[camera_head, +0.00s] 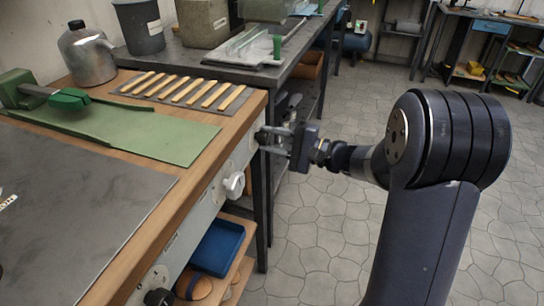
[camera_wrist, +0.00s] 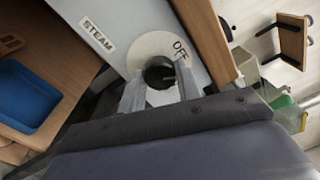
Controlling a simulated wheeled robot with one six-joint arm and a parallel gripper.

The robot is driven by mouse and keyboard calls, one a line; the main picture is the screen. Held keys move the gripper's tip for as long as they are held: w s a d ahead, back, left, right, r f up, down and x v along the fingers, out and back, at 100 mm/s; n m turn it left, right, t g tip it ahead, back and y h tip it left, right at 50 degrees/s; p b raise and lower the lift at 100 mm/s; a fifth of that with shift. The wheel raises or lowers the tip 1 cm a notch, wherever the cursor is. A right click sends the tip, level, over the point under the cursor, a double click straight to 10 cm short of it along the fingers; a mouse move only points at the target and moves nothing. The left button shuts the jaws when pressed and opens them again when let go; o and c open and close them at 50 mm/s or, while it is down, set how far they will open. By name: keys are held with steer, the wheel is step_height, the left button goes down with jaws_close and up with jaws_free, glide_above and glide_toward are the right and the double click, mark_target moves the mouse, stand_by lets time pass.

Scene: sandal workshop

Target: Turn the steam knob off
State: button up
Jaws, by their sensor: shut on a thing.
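The steam knob (camera_wrist: 160,70) is dark and round, on a pale dial plate (camera_wrist: 148,46) on the bench's front panel. A "STEAM" label (camera_wrist: 97,35) is on the panel to its left, and "OFF" (camera_wrist: 181,49) is printed on the plate at the knob's upper right. My gripper (camera_wrist: 159,90) is shut on the knob, one finger on each side. In the head view my gripper (camera_head: 268,141) reaches the panel near the bench's far corner. The fingers and gripper body hide part of the knob, and I cannot tell where its pointer stands.
A white knob (camera_head: 234,184) and a black knob (camera_head: 158,298) sit nearer along the same panel. A blue tray (camera_head: 217,249) is on the shelf below. A green mat (camera_head: 150,130) and a metal jug (camera_head: 87,55) are on the bench top. The floor at right is clear.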

steer(key=n+b, duration=0.1)
steer(key=b, duration=0.1)
steer(key=n+b, duration=0.2)
steer(key=b, duration=0.1)
steer(key=n+b, duration=0.2)
steer(key=b, duration=0.1)
steer(key=shift+f, duration=0.25)
steer(key=shift+r+n+b, duration=0.2)
steer(key=shift+n+b, duration=0.1)
steer(key=shift+n, duration=0.1)
steer(key=o, duration=1)
steer(key=p+v, duration=0.2)
steer(key=v, duration=0.9)
steer(key=shift+w, duration=0.1)
steer(key=shift+a, duration=0.1)
